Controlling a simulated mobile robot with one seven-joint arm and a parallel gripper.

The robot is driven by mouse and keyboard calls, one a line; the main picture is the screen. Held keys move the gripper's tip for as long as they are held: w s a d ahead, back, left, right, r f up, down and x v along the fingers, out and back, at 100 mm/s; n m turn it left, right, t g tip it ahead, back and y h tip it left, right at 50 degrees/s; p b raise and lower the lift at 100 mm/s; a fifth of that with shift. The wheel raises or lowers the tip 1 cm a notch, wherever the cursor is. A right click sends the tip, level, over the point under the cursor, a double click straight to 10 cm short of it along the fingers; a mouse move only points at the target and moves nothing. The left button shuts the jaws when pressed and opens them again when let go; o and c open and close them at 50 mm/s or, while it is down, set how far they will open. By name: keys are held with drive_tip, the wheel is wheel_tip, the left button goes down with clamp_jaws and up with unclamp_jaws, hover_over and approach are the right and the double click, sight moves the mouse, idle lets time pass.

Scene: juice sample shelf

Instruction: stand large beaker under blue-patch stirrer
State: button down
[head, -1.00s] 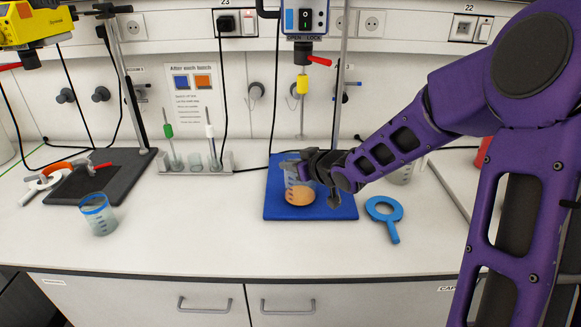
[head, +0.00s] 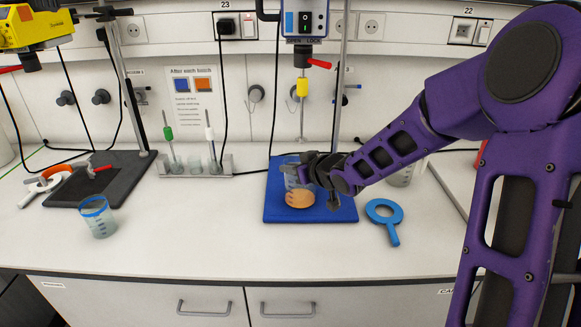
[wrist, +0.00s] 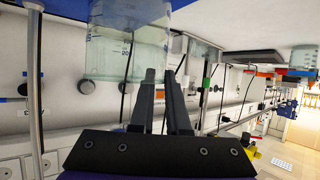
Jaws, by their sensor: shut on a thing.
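The beaker's clear wall also fills the top of the wrist view (wrist: 115,45), against the dark fingers (wrist: 163,80). The stirrer with the blue patch (head: 289,20) hangs above. Its yellow-collared shaft (head: 302,88) ends above and a little behind the beaker.
A smaller blue-rimmed beaker (head: 98,218) stands at left, before a dark stand plate (head: 75,192) under a yellow stirrer (head: 33,24). A blue ring tool (head: 384,212) lies right of the blue plate. A rack (head: 195,168) stands behind. The front middle counter is clear.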

drive_tip(key=c, duration=0.8)
unclamp_jaws()
